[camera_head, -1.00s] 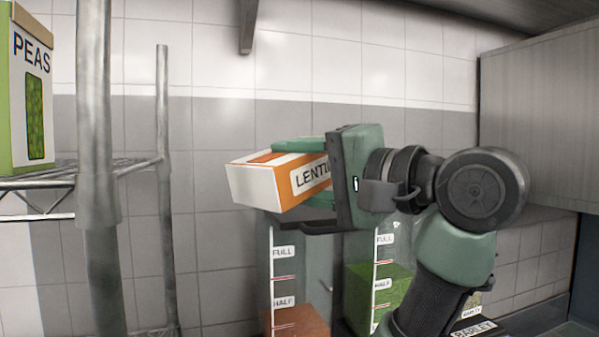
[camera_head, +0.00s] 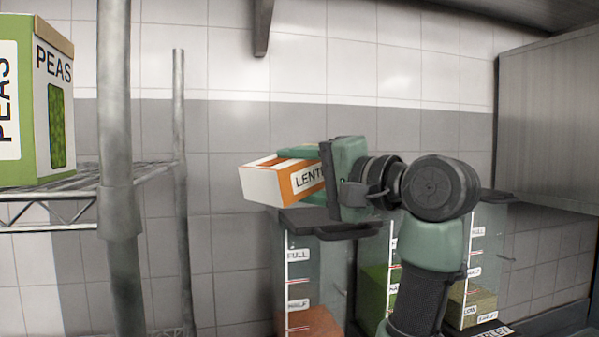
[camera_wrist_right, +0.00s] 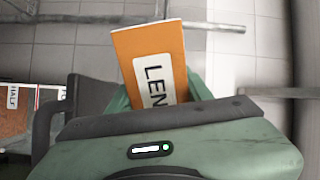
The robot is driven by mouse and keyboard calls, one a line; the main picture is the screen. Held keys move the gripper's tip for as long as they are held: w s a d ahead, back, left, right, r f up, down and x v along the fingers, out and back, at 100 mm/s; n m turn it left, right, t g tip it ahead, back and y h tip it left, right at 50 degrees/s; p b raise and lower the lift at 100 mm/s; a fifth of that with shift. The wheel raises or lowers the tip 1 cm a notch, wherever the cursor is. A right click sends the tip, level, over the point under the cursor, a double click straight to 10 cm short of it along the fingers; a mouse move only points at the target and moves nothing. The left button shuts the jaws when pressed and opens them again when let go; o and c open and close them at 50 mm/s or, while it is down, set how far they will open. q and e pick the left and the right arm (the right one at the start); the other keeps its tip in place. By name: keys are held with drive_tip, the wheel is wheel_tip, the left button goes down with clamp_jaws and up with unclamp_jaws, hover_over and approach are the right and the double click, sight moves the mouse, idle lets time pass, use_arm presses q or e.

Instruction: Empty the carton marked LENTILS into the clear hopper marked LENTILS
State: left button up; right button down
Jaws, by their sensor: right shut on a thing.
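My right gripper (camera_head: 306,176) is shut on an orange and white carton (camera_head: 268,186) with a partly covered label starting "LENT". The carton lies nearly level, its white end facing left. In the right wrist view the carton (camera_wrist_right: 150,50) shows its orange label side between the green fingers. It is held just above a clear hopper (camera_head: 330,262) with a dark lid (camera_head: 310,221), half and full marks and reddish-orange contents low inside. No name shows on this hopper, so I cannot tell if it is the LENTILS one. My left gripper is out of view.
A clear hopper with green contents (camera_head: 374,285) stands to the right, partly behind my arm. Another with tan contents (camera_head: 479,305) is farther right. A green PEAS carton (camera_head: 62,110) sits on a wire shelf (camera_head: 60,212) with metal posts (camera_head: 180,190) at left.

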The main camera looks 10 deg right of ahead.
drive_tip(key=shift+w+a+p, duration=0.1)
drive_tip(key=shift+w+p, duration=0.7)
drive_tip(key=shift+w, duration=2.15)
drive_tip(key=shift+w+r+m+p, duration=0.1)
drive_tip(key=shift+w+m+p, duration=0.4)
drive_tip(key=shift+w, duration=0.7)
drive_tip(key=shift+w+m, duration=0.6)
drive_tip(key=shift+w, duration=1.2)
drive_tip(key=m, duration=0.2)
drive_tip(key=shift+w+d+r+m, duration=0.1)
drive_tip(key=shift+d+r+m, duration=0.2)
drive_tip(key=shift+r, duration=0.1)
drive_tip(key=shift+d+f, duration=0.1)
